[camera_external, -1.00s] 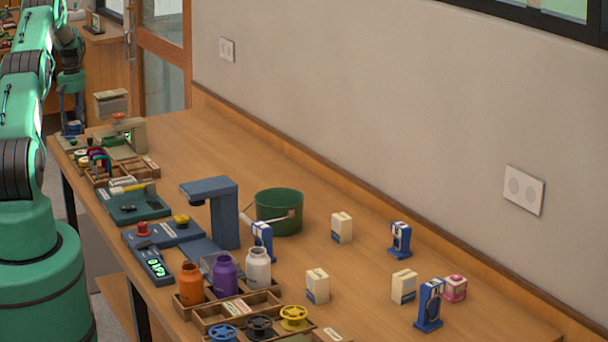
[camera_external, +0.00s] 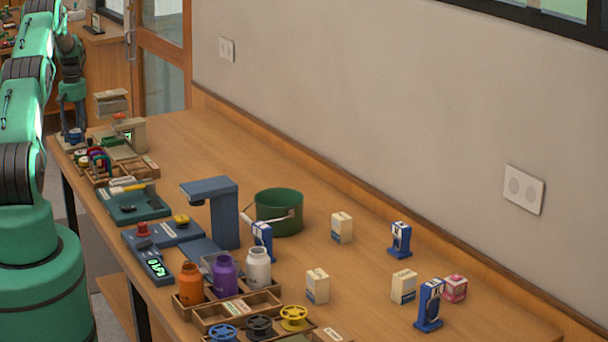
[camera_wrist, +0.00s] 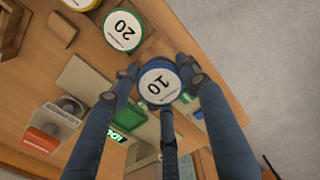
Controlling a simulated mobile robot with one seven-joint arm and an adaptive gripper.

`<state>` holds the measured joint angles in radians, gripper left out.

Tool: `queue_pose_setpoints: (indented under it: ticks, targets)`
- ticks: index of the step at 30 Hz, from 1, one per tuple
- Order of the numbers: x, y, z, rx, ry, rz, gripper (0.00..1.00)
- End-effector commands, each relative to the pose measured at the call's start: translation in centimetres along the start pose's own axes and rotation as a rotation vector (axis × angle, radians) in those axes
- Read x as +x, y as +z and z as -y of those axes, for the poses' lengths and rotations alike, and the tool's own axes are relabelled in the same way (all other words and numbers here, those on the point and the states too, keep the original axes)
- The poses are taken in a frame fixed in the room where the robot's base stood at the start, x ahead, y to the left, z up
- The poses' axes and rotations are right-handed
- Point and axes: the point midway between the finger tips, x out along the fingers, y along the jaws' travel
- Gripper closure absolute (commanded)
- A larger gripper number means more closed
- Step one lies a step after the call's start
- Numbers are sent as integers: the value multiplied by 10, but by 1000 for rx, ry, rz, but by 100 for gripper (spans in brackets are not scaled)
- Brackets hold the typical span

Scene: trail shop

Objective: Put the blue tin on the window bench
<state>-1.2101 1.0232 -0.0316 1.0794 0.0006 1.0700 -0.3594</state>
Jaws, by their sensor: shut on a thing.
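The blue tin (camera_wrist: 160,84) has a white lid marked 10 and sits between the fingertips of my gripper (camera_wrist: 160,82) in the wrist view. My gripper is shut on it. In the external view my gripper (camera_external: 73,118) points down at the far left end of the long bench, with the blue tin (camera_external: 75,135) small at its tips. Whether the tin touches a surface is hard to tell. I cannot tell for certain which surface is the window bench; a wooden counter (camera_external: 98,38) stands by a window at the back left.
A green tin marked 20 (camera_wrist: 123,30) is near the held tin. The long wooden bench (camera_external: 330,185) carries a beige device (camera_external: 130,130), trays, a blue stand (camera_external: 225,205), a green bucket (camera_external: 279,212), bottles and small boxes. Its strip along the wall is clear.

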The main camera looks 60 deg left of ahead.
Motion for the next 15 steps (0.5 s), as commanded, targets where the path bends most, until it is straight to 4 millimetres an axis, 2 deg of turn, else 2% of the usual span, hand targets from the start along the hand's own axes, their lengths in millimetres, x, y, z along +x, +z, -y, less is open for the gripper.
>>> queue_pose_setpoints:
  ticks: [6,15]
  targets:
    - [22,0,0,0,-1,1,84]
    - [42,0,0,0,0,0,84]
